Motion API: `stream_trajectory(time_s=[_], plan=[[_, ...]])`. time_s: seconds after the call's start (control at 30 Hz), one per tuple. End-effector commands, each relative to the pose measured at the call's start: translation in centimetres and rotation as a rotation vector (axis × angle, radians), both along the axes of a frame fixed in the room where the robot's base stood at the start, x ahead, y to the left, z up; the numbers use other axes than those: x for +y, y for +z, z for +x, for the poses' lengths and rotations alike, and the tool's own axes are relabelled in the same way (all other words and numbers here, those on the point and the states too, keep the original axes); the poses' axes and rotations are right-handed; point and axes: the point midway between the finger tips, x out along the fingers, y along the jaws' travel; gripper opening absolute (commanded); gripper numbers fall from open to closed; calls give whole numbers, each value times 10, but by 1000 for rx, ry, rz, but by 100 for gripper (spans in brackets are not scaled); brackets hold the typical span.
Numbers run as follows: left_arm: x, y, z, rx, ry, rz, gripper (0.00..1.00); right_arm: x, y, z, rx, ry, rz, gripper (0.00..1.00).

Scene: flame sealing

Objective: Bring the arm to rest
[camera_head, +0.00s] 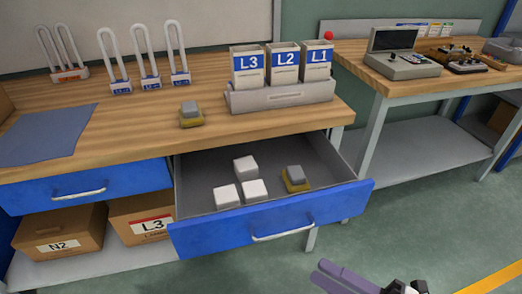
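My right gripper (334,275) shows at the bottom edge, right of centre, with purple fingers pointing left. It is low in front of the open drawer (240,226), apart from everything, and nothing shows in its fingers. Most of it is cut off by the frame, and I cannot tell how far its fingers are apart. My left gripper is out of view.
The drawer holds several white blocks (254,190) and a grey-and-yellow block (295,178). Its blue front juts out from the wooden workbench (130,120). A second bench (375,75) stands at the right. The green floor (430,220) is clear at the lower right.

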Motion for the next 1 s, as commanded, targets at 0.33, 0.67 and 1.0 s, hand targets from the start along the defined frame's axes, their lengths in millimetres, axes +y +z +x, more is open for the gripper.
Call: stream_trajectory(time_s=[0.33,0.67,1.0], plan=[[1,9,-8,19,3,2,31,-29,-45,35,666,-549,369,28],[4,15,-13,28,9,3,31,-29,-138,-45,1443,-971,713,28],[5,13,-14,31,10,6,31,-23,-151,-66,1570,-1026,751,28]])
